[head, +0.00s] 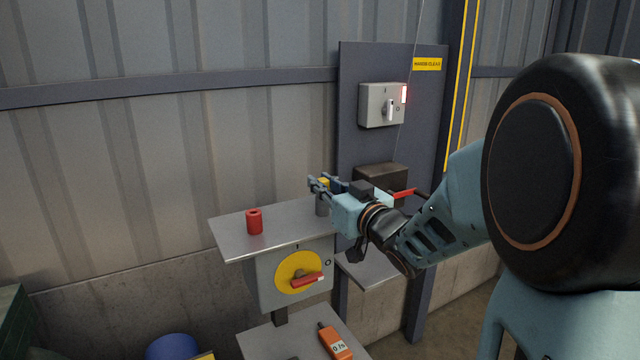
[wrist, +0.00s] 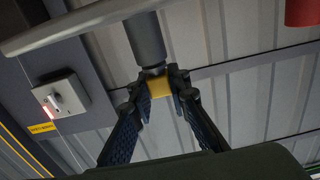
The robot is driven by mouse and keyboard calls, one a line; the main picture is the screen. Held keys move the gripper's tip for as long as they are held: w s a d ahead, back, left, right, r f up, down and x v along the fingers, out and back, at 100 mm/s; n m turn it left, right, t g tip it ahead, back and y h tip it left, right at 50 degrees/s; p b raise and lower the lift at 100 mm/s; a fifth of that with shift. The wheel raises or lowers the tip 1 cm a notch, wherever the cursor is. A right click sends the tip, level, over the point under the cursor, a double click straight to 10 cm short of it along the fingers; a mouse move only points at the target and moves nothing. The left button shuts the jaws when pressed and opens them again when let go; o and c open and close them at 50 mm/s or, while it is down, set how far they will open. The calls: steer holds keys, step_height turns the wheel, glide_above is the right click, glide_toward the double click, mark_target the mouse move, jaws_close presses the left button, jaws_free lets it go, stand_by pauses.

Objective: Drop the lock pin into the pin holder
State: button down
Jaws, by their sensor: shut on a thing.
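My gripper (head: 320,182) is shut on the yellow head of the lock pin (head: 323,181), near the right end of the grey metal shelf. The yellow head (wrist: 158,82) shows between the two fingertips in the wrist view. A grey upright cylinder (head: 322,206), which looks like the pin holder, is directly below the head. In the upside-down wrist view, the grey cylinder (wrist: 146,38) lines up with the head, with a short dark narrow part between them. I cannot tell how far the pin is inside the cylinder.
A red hollow cylinder (head: 254,222) stands on the shelf (head: 232,242) to the left. Below is a yellow switch with a red handle (head: 300,276). A grey switch box (head: 382,105) is on the panel behind. An orange meter (head: 335,342) lies lower down.

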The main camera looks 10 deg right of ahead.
steer(key=shift+f, duration=0.2)
steer(key=c, duration=1.8)
jaws_free()
steer(key=shift+o, duration=0.2)
steer(key=v, duration=0.7)
steer(key=shift+s, duration=0.25)
steer(key=shift+d+r, duration=0.1)
